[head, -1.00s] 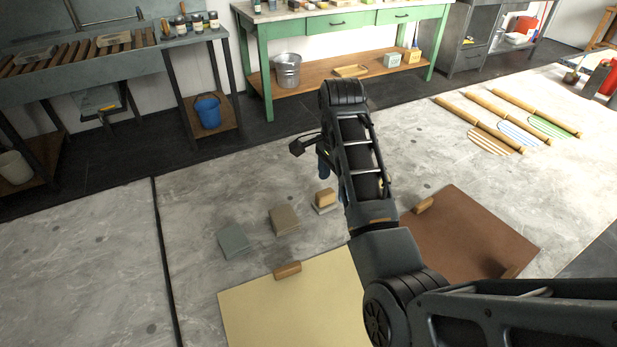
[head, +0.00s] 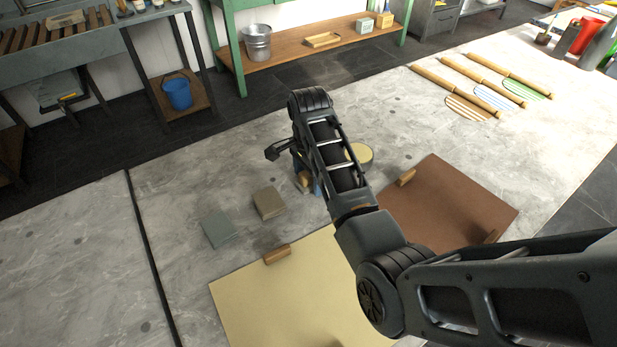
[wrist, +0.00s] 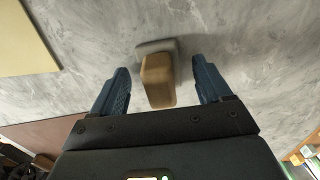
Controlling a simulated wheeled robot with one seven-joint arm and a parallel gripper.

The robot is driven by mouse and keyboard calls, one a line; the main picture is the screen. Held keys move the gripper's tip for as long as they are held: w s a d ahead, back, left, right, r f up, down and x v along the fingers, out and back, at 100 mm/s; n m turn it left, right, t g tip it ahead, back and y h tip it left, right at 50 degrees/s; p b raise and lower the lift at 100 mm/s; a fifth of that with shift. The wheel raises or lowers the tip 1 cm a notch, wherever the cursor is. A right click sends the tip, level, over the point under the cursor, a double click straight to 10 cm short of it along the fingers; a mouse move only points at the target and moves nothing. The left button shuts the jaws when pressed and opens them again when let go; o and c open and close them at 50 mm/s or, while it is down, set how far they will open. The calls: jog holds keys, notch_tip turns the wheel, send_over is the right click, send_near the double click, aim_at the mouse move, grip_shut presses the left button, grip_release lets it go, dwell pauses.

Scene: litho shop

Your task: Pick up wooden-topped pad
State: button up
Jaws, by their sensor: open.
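The wooden-topped pad shows in the wrist view as a rounded wooden block (wrist: 157,80) on a grey base (wrist: 158,46), which rests on the grey stone surface. My gripper (wrist: 160,70) is open, with one blue finger on each side of the wooden top. Gaps show between the fingers and the wood. In the head view my gripper (head: 308,186) is down at the pad, and only a bit of the wooden top (head: 304,181) shows; the rest is hidden behind my wrist and fingers.
A brown block (head: 268,203) and a grey-green block (head: 218,229) lie left of the pad. A cream sheet (head: 270,300) and a brown sheet (head: 450,210) lie nearer. A pale round disc (head: 361,153) is just right of my arm. The stone further left is clear.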

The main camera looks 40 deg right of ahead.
jog(key=shift+c, duration=0.3)
jog(key=c, duration=1.1)
